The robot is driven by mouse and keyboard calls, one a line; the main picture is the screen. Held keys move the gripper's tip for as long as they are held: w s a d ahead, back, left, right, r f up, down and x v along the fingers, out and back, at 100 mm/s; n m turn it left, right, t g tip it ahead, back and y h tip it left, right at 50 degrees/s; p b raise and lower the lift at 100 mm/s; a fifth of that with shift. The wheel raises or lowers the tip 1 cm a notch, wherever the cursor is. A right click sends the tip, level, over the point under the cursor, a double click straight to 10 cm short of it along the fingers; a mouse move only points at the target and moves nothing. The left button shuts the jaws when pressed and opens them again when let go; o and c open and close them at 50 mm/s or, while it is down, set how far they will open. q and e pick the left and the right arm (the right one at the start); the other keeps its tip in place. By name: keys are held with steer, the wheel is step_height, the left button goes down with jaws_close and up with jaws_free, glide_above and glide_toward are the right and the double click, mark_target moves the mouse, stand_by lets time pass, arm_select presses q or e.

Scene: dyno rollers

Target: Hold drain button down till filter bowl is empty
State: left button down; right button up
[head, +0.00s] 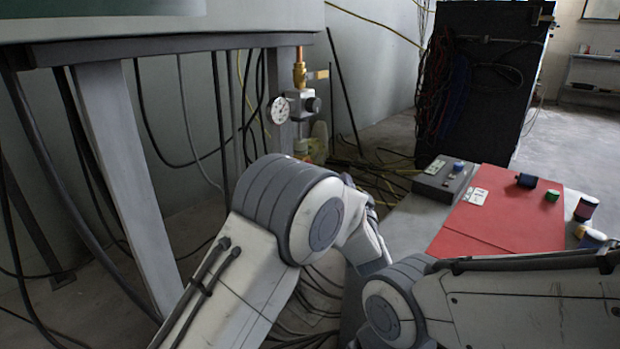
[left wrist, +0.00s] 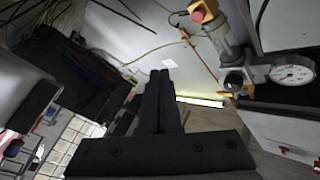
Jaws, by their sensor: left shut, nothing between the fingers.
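The filter bowl (left wrist: 228,50) shows in the left wrist view as a clear cylinder at the upper right. A yellow part with a red button (left wrist: 197,15) is at its far end. The liquid level inside is too small to tell. In the head view the bowl's area (head: 318,138) is small, below a regulator (head: 302,104) and partly behind my left arm. My left gripper (left wrist: 160,73) is shut and empty, its dark fingers pointing into open space left of and apart from the bowl and button. In the head view my left arm's links hide its fingers. My right gripper is out of view.
A round pressure gauge (head: 279,110) sits beside the regulator on a grey frame leg. Loose cables hang and lie around it. A dark cabinet (head: 485,80) is behind.

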arm_select(q)
steer(key=shift+r, duration=0.1)
steer(key=w+a+b, duration=0.1)
steer(key=w+a, duration=0.4)
steer(key=a, duration=0.2)
stand_by(0.5)
stand_by(0.4)
steer(key=shift+w+a, duration=0.1)
stand_by(1.4)
steer(key=shift+w+a, duration=0.2)
steer(key=shift+a, duration=0.15)
steer(key=shift+w+a, duration=0.3)
steer(key=shift+a, duration=0.1)
stand_by(2.2)
stand_by(0.3)
steer(key=shift+s+d+p, duration=0.45)
steer(key=shift+s+d, duration=0.1)
steer(key=shift+d, duration=0.2)
